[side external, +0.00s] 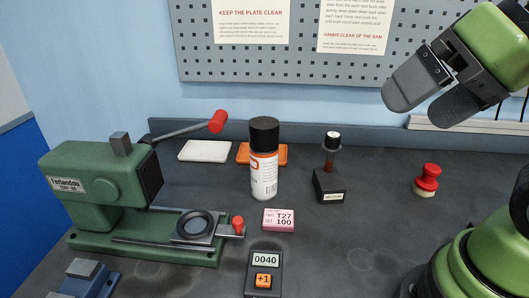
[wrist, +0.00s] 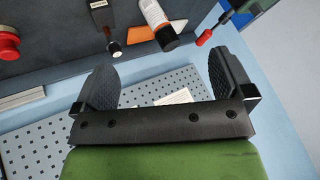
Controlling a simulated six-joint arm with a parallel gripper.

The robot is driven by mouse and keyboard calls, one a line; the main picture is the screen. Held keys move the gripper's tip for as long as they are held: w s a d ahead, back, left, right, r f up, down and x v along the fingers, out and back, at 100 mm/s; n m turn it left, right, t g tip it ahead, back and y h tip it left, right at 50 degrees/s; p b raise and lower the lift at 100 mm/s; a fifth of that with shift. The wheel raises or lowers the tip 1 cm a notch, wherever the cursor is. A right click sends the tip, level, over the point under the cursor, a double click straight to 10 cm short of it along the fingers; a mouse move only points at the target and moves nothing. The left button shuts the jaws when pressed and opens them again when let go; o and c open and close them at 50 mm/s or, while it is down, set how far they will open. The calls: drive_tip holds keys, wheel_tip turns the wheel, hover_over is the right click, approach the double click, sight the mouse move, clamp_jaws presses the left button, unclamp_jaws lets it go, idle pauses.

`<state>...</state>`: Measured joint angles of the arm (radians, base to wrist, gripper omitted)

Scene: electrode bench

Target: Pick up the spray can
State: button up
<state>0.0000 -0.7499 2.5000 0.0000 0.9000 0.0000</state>
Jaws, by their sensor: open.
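The spray can (side external: 264,172) stands upright near the middle of the bench, white and orange with a black cap. It also shows in the wrist view (wrist: 157,20) at the top, beyond the fingers. My gripper (side external: 412,104) is at the upper right in the side view, well above the bench and to the right of the can. In the wrist view its two dark fingers (wrist: 168,85) are spread apart with nothing between them.
A green press (side external: 95,185) with a red-tipped lever stands left of the can. A small dark stand (side external: 329,183) is just right of it, with a red button (side external: 427,179) farther right. Orange (side external: 245,152) and white (side external: 204,151) trays lie behind.

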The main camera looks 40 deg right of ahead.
wheel_tip(320, 180, up, 5)
drive_tip(key=n+t+h, duration=0.6)
drive_tip(key=n+h, duration=0.8)
drive_tip(key=n, duration=1.7)
hover_over(264, 149)
drive_tip(key=v, duration=0.7)
wheel_tip(264, 149, down, 24)
drive_tip(key=shift+n, duration=0.4)
drive_tip(key=x, duration=1)
drive_tip(key=shift+w+d, duration=0.1)
drive_tip(key=shift+w, duration=0.05)
